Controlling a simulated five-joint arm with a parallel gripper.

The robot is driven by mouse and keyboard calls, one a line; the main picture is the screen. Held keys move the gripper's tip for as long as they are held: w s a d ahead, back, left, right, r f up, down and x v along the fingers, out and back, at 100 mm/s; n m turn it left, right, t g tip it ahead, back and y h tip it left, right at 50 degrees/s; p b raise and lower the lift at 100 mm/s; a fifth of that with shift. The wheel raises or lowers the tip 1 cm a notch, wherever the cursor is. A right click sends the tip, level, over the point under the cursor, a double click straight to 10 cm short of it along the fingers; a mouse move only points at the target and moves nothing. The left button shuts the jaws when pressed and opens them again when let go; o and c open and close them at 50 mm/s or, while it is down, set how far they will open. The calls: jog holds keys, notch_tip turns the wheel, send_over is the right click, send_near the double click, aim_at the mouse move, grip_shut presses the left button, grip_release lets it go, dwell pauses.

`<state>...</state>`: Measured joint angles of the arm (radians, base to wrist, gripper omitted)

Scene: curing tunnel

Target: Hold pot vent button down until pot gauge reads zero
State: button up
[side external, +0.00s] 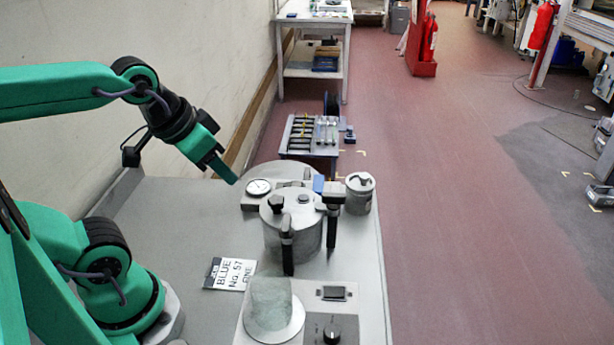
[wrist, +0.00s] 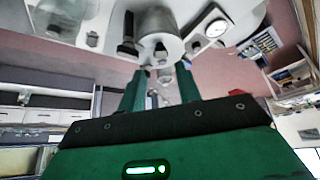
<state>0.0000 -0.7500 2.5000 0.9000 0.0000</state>
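The grey pot (side external: 292,232) stands near the table's right edge, with dark clamps at its rim. My gripper (side external: 231,179) is in the air left of the gauge, touching nothing. In the wrist view, my gripper's fingers (wrist: 162,68) are apart and empty, with the pot (wrist: 160,42) and gauge (wrist: 216,28) beyond their tips.
A grey can (side external: 360,195) stands right of the pot. A scale (side external: 268,335) with a pale lump (side external: 269,303) on its plate sits in front. A printed label card (side external: 230,273) lies left of the pot. The table's left middle (side external: 195,215) is clear.

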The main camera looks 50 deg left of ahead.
grip_shut()
dwell(1.4)
